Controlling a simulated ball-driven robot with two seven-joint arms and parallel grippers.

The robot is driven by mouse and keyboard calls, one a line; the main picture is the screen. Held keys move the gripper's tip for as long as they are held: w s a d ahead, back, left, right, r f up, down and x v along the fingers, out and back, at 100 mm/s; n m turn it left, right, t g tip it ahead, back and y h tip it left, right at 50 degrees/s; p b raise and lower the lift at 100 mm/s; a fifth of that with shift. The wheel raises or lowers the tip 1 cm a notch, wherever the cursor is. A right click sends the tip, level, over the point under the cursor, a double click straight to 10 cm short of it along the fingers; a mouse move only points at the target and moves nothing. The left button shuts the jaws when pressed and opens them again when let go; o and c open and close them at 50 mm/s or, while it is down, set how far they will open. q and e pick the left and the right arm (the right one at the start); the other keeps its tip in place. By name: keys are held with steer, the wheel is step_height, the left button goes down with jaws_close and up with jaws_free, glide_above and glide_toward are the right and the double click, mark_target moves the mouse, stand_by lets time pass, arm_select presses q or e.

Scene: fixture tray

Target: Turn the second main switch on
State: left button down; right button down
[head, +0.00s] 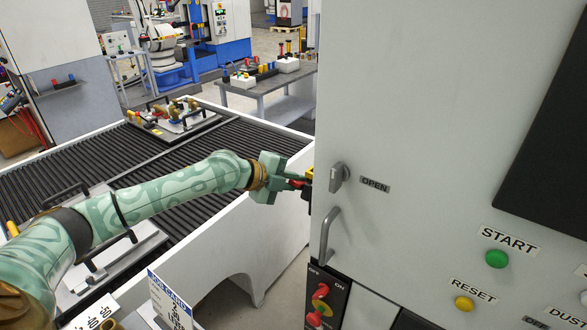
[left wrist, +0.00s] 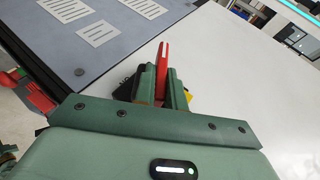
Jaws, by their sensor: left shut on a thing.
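My left gripper (head: 300,181) reaches the side of the large grey machine cabinet, at its left edge in the head view. In the left wrist view the gripper (left wrist: 161,83) is shut on a red switch handle (left wrist: 162,55), which sticks out beyond the fingers. Yellow and black parts of the switch show beside the fingers. Most of the switch is hidden by the gripper and cabinet edge, so its OFF and ON marks cannot be read. A black panel (head: 336,305) with red knobs and OFF and ON labels sits lower on the cabinet front. My right gripper is not seen.
The cabinet door has a grey latch marked OPEN (head: 339,177) and a bar handle (head: 328,236) near the gripper. Green START (head: 496,259) and yellow RESET (head: 464,303) buttons are at right. A slatted conveyor (head: 225,140) with fixture trays lies behind my left arm.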

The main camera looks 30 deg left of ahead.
arm_select(q)
steer(key=g+p, duration=0.1)
steer(key=p, duration=0.1)
steer(key=r+n+g+y+p, duration=0.1)
steer(key=g+p, duration=0.1)
steer(key=p, duration=0.1)
steer(key=g+p, duration=0.2)
steer(key=shift+w+d+r+p, duration=0.1)
steer(key=shift+w+r+p, duration=0.15)
steer(key=shift+w+p, duration=0.15)
steer(key=shift+w+n+g+y+p, duration=0.2)
steer(key=shift+n+g+y+p, duration=0.25)
steer(key=shift+g, duration=0.35)
steer(key=shift+w+f+g, duration=0.1)
steer(key=shift+f+g, duration=0.05)
steer(key=shift+g, duration=0.35)
steer(key=shift+w+f+g+b, duration=0.15)
steer(key=shift+g+b, duration=0.25)
steer(key=shift+g, duration=0.3)
steer(key=shift+n+g+y+b, duration=0.25)
steer(key=shift+n+g+b, duration=0.1)
steer(key=shift+g+b, duration=0.65)
steer(key=c, duration=1.5)
jaws_free()
steer(key=shift+w, duration=0.1)
steer(key=shift+o, duration=0.2)
